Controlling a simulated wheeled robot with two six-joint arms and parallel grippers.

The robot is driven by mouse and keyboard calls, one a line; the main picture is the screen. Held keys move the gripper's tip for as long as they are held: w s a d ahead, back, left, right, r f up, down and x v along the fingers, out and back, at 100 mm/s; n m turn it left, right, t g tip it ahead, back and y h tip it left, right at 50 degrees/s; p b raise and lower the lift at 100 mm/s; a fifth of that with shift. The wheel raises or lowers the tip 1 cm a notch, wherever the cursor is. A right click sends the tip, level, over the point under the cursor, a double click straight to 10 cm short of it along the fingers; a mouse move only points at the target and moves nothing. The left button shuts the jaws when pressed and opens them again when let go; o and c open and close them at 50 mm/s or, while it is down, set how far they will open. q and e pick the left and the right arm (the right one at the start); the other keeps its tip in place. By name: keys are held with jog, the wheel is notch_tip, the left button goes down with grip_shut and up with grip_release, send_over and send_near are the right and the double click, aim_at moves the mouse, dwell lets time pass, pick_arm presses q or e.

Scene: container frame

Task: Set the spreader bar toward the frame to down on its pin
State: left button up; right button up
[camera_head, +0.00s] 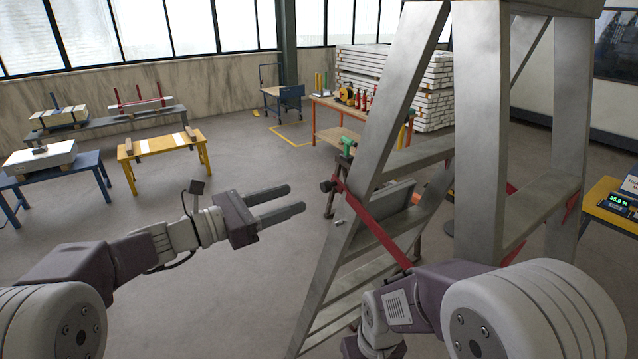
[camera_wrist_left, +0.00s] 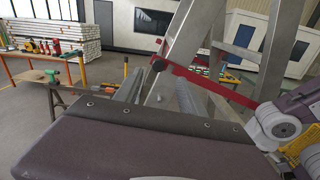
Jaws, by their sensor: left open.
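A grey metal stepladder frame (camera_head: 392,110) stands at centre right. A red spreader bar (camera_head: 372,222) slopes down to the right across its near side, with a black knob (camera_head: 326,186) at its upper left end. My right arm covers its lower end. A small light stub (camera_head: 339,223) shows on the ladder leg below the knob; I cannot tell whether it is the pin. My left gripper (camera_head: 297,198) is open and empty, left of the knob and apart from it. The left wrist view shows the red bar (camera_wrist_left: 207,82) and knob (camera_wrist_left: 157,64) beyond the gripper body. My right gripper is outside the views.
More red bar (camera_head: 512,246) shows on the ladder's far side. A workbench with tools (camera_head: 346,104) stands behind, and a yellow table (camera_head: 610,214) is at the right edge. A yellow bench (camera_head: 160,146) and a blue table (camera_head: 60,166) stand at left.

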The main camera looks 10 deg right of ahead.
aim_at(323, 187)
pick_arm(q)
jog(key=p+x, duration=0.4)
jog(key=x, duration=0.4)
jog(key=shift+r, duration=0.1)
jog(key=shift+w+d, duration=0.1)
jog(key=shift+d, duration=0.2)
jog(key=shift+w+a, duration=0.15)
jog(key=shift+w, duration=0.05)
jog(key=shift+s, duration=0.1)
grip_shut()
dwell(0.5)
